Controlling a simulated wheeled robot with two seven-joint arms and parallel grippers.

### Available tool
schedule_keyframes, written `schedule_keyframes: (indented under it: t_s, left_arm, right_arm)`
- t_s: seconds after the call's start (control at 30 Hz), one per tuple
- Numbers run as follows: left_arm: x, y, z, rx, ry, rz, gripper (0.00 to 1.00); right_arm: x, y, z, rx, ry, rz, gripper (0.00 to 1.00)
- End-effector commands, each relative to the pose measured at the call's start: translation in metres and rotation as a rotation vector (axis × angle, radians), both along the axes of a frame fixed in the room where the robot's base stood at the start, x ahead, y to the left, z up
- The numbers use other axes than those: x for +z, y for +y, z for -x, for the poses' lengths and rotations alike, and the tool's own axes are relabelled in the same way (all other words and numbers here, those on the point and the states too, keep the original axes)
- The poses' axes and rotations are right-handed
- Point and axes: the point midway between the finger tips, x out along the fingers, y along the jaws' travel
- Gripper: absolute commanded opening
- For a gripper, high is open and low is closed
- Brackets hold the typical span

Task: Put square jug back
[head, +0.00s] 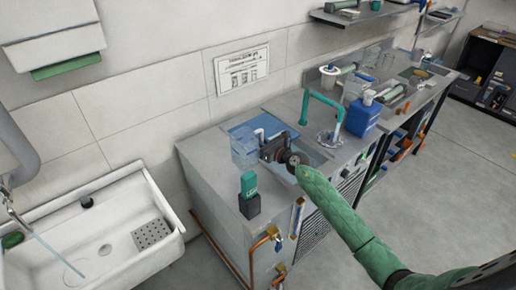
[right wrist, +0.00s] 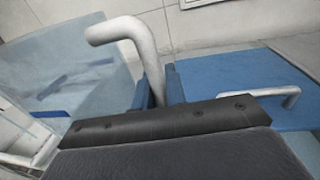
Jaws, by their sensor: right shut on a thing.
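The square jug (head: 243,153) is a clear, boxy vessel at the left end of the steel counter in the head view. In the right wrist view its clear wall (right wrist: 75,70) fills the left side. My right gripper (head: 265,148) is at the jug's right side, shut on its white bent handle (right wrist: 125,32), with blue finger pads either side of it. The gripper hides part of the jug; I cannot tell whether its base touches anything. My left gripper is not in view.
A blue lid (head: 250,131) with a white handle lies just behind, beside a sink basin (head: 312,152). A green tap (head: 325,100) and blue canister (head: 362,117) stand right. A white sink (head: 95,235) is left.

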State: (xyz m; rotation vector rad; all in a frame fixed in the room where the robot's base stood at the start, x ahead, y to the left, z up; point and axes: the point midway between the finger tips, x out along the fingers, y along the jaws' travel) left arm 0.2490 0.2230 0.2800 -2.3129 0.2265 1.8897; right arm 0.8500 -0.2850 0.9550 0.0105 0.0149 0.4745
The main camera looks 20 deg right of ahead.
Motion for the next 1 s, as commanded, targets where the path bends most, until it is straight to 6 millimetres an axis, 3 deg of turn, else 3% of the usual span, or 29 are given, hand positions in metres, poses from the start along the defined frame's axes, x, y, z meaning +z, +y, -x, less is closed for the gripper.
schedule_keyframes:
  t_s: [0.4,0.9,0.93,1.0]
  left_arm:
    - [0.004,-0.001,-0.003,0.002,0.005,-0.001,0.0]
    - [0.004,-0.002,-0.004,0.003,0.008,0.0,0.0]
    - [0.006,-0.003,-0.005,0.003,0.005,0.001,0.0]
    - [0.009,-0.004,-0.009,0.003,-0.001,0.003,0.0]
  right_arm:
    - [-0.037,0.002,-0.002,-0.001,0.0,-0.003,0.0]
    - [-0.043,0.002,-0.002,0.001,-0.001,0.0,0.0]
    - [-0.043,0.002,-0.002,0.001,0.0,0.001,0.19]
    - [-0.043,0.002,-0.002,0.001,0.0,0.001,0.32]
